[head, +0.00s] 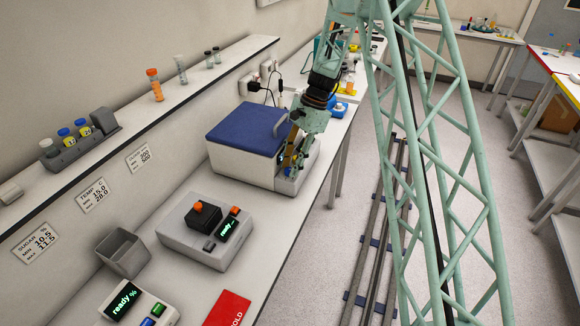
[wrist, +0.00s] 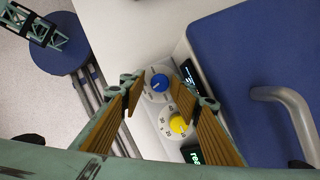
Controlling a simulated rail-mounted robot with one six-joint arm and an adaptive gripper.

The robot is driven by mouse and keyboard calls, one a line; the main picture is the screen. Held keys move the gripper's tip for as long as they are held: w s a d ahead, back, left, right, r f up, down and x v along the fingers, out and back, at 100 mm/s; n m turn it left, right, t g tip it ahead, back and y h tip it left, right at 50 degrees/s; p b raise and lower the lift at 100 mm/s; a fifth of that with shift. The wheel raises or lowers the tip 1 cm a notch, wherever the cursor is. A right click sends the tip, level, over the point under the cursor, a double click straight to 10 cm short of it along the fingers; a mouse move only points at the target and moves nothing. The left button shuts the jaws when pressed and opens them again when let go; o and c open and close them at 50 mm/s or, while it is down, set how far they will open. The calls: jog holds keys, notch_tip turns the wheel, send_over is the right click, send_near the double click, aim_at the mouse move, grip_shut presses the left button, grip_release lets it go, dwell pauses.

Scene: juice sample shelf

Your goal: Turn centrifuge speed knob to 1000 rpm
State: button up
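The centrifuge (head: 245,165) is a white box with a blue lid (head: 250,128) and a grey handle; its lid is closed. The wrist view shows a blue knob (wrist: 159,83) and a yellow knob (wrist: 179,124), each on a round white dial. Which one sets speed is not readable. My gripper (head: 291,172) is at the centrifuge's right-hand face. In the wrist view my gripper (wrist: 163,88) is open, its brown fingers spread on either side of the blue knob. Whether they touch it cannot be told.
Beside the dials are a dark display (wrist: 189,74) and one with green text (wrist: 194,155). The lid handle (wrist: 290,108) stands close by. A grey instrument (head: 190,232), a grey cup (head: 122,254) and a red sheet (head: 228,309) are on the bench.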

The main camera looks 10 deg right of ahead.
jog(key=s+v, duration=0.1)
jog(key=v, duration=0.6)
jog(key=shift+w+r, duration=0.25)
jog(key=shift+w, duration=0.2)
